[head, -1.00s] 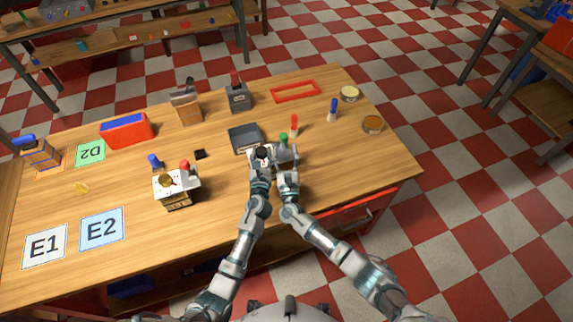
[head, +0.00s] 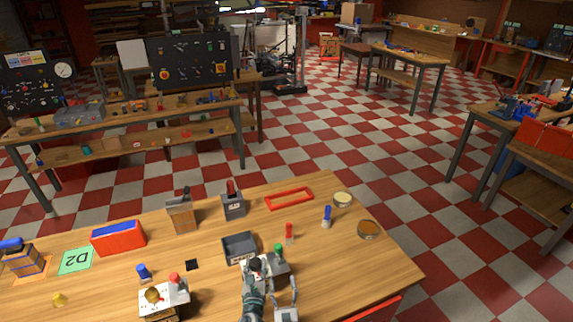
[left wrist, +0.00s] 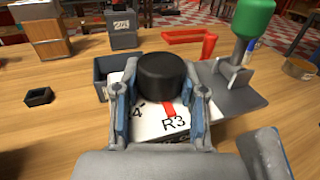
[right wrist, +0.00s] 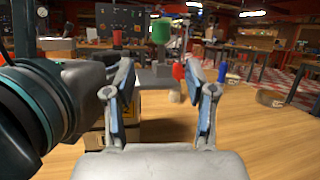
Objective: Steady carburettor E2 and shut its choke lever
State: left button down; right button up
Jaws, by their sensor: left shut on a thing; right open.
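My left gripper (left wrist: 160,95) is shut on a black round knob (left wrist: 160,75) on top of a white-faced box (left wrist: 150,122) marked R3, with a red pointer mark. In the head view the left gripper (head: 255,272) hides much of this box. My right gripper (right wrist: 165,85) is open and empty to the right of that box. A grey bracket with a green-knobbed lever (left wrist: 254,18) stands just beyond, and the green knob (right wrist: 161,30) shows upright past the right fingers. No E2 label is in view, and I cannot tell which thing is carburettor E2.
A grey tray (head: 239,236) lies behind the box. A white-topped unit with a red knob (head: 174,278) stands to the left. Red and blue upright pieces and round tins (head: 369,228) stand at the right, near a red frame (head: 289,198).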

pick_arm(q)
jog(key=c, duration=0.6)
grip_release()
